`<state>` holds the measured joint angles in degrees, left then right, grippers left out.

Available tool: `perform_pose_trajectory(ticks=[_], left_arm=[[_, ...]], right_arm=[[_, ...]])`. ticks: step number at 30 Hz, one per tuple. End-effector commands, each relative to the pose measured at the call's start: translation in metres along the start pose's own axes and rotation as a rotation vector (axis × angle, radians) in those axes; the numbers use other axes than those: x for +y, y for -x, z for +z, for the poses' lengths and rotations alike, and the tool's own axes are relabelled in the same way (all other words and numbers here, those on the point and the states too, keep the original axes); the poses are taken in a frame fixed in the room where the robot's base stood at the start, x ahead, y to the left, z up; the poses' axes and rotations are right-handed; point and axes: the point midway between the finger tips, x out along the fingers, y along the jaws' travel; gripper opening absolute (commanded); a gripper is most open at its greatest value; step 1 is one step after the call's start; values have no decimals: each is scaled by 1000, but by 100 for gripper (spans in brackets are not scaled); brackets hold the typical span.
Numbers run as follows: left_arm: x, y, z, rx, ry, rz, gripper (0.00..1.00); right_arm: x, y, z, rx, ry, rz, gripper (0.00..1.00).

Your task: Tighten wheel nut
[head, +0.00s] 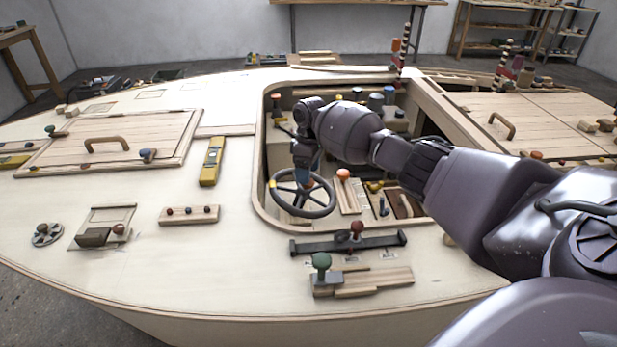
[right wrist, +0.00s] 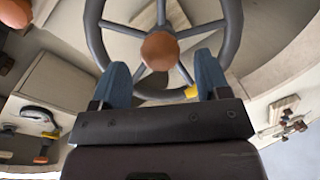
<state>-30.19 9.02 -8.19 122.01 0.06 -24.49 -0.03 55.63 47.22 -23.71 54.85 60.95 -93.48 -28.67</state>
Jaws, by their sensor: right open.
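The steering wheel (head: 326,209) is dark, with several spokes and a yellow mark on its rim, and sits in the cockpit opening. It also shows in the right wrist view (right wrist: 232,22). The wheel nut (right wrist: 160,50) is a round orange-brown knob at the hub. My right gripper (head: 306,172) points down over the hub in the head view and largely hides the nut there. In the right wrist view its blue fingers (right wrist: 163,72) are open, one on each side below the nut. I cannot tell whether they touch it. My left gripper is not in view.
The cockpit coaming (head: 258,170) surrounds the wheel. Inside stand an orange-topped knob (head: 343,174) and several canisters. A dark bar (head: 330,246) and a green knob (head: 321,262) are on the deck in front. A yellow level (head: 212,160) lies left of the opening.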

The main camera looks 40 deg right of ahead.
Motion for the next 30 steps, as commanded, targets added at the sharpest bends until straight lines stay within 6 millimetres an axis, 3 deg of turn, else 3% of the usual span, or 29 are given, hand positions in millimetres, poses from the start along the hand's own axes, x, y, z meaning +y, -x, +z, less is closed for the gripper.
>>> perform_pose_trajectory(ticks=[1, 3, 12, 30], left_arm=[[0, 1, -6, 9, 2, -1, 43], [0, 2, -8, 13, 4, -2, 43], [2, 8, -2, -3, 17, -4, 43], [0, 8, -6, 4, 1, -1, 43]], right_arm=[[0, 17, -1, 7, 1, 5, 69], [0, 30, -1, 7, 1, 5, 69], [0, 72, 0, 3, 0, 3, 69], [0, 80, 0, -1, -1, 0, 69]])
